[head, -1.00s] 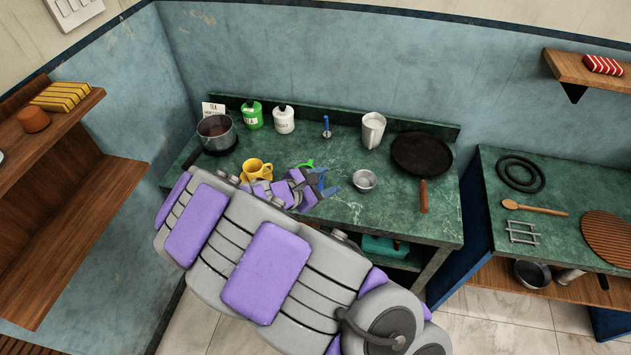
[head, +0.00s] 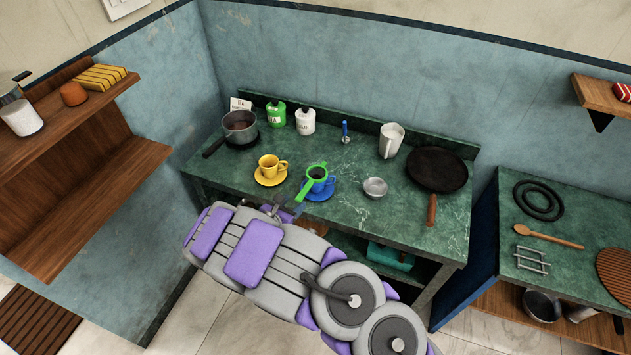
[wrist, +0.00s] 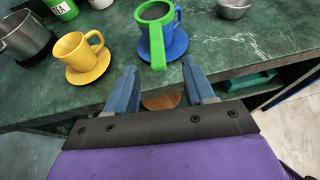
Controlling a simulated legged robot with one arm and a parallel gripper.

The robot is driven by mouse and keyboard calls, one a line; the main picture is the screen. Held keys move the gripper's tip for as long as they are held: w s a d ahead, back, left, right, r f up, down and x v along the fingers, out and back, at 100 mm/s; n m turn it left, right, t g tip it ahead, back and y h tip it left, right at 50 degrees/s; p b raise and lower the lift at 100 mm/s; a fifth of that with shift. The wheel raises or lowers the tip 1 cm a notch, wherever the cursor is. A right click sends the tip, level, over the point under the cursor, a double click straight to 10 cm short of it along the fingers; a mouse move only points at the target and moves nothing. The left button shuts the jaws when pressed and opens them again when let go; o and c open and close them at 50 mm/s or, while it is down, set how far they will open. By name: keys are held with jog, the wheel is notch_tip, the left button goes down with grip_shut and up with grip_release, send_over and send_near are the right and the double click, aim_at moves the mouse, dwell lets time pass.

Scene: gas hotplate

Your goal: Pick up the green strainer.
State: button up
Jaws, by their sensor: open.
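The green strainer (head: 317,172) rests on top of the blue cup (head: 323,186), which stands on a blue saucer (head: 319,195) near the counter's front edge. Its handle points toward the front edge. In the wrist view the strainer handle (wrist: 157,50) points down the picture toward my gripper (wrist: 160,80). The blue fingers are apart, one on each side of the line of the handle, with the handle's end close to the gap between their tips. My gripper is empty, and in the head view it is partly hidden by my arm.
A yellow cup (head: 268,166) on a yellow saucer (head: 270,180) stands left of the strainer. A metal bowl (head: 375,188) is to its right. A saucepan (head: 238,126), canisters, a white pitcher (head: 391,140) and a frying pan (head: 436,169) stand further back.

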aim_at(300, 195)
jog(key=x, duration=0.3)
jog(key=shift+w+a+f, duration=0.1)
jog(key=shift+w+a, duration=0.15)
jog(key=shift+w+d+f, duration=0.1)
jog(key=shift+w+d, duration=0.2)
jog(key=shift+d, duration=0.05)
jog(key=b+x, duration=0.1)
jog(key=x, duration=0.3)
jog(key=shift+w+d+f, duration=0.1)
jog(key=shift+w+f, duration=0.05)
jog(key=shift+f, duration=0.05)
jog(key=shift+w, duration=0.2)
jog(key=shift+c, duration=0.2)
grip_shut()
